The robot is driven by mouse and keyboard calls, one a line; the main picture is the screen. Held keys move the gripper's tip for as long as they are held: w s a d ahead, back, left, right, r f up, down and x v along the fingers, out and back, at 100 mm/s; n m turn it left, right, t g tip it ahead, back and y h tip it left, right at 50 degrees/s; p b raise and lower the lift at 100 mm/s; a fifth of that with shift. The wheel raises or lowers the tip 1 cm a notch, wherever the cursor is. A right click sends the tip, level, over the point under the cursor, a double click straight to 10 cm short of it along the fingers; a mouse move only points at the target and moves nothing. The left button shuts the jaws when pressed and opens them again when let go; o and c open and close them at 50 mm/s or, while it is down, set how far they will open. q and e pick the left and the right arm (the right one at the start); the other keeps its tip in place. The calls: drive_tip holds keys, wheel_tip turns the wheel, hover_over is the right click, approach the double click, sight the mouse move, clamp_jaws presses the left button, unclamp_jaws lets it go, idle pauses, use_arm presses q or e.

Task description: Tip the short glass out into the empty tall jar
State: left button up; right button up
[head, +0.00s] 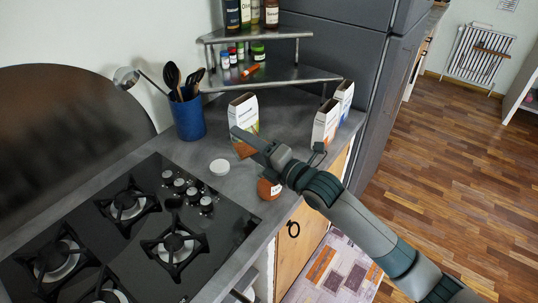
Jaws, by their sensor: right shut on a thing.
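My right gripper (246,142) reaches in from the lower right over the counter. It is shut on a small orange-brown thing (244,151), which looks like the short glass with its contents. Most of it is hidden by the fingers, so I cannot tell its tilt. A reddish-brown jar (268,189) with a pale label stands near the counter's front edge, below my gripper and partly hidden by it. I cannot tell whether it is the tall jar or whether it is empty. My left gripper is not in view.
A white round lid (220,167) lies left of the jar. Cartons (325,124) stand behind, one (244,109) close behind my gripper. A blue utensil pot (188,118), corner shelf (285,77) and gas hob (140,228) surround a small clear stretch of counter.

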drive_tip(key=shift+w+d+r+m+b, duration=0.1)
drive_tip(key=shift+d+r+m+b, duration=0.15)
drive_tip(key=shift+r+m, duration=0.35)
idle(2.1)
drive_tip(key=shift+f+m+t+y+b, duration=0.4)
drive_tip(key=shift+m+b, duration=0.1)
drive_tip(key=shift+m, duration=0.1)
idle(0.6)
drive_tip(key=shift+r, duration=0.3)
drive_tip(key=shift+a+f+n+g+h+p, duration=0.15)
drive_tip(key=shift+n+g+h+p, duration=0.05)
drive_tip(key=shift+n+p, duration=0.35)
drive_tip(key=shift+a+f+n+g+h+p, duration=0.1)
drive_tip(key=shift+f+n+g+h+p, duration=0.1)
drive_tip(key=shift+n+p, duration=0.3)
drive_tip(key=shift+s+a+f+n+h+p, duration=0.2)
drive_tip(key=shift+f+n+h+p, duration=0.25)
drive_tip(key=shift+n, duration=0.6)
drive_tip(key=shift+d+r+n+p, duration=0.1)
drive_tip(key=shift+r+n+p, duration=0.1)
drive_tip(key=shift+n+p, duration=0.15)
drive_tip(key=shift+f+g, duration=0.25)
drive_tip(key=shift+g, duration=0.05)
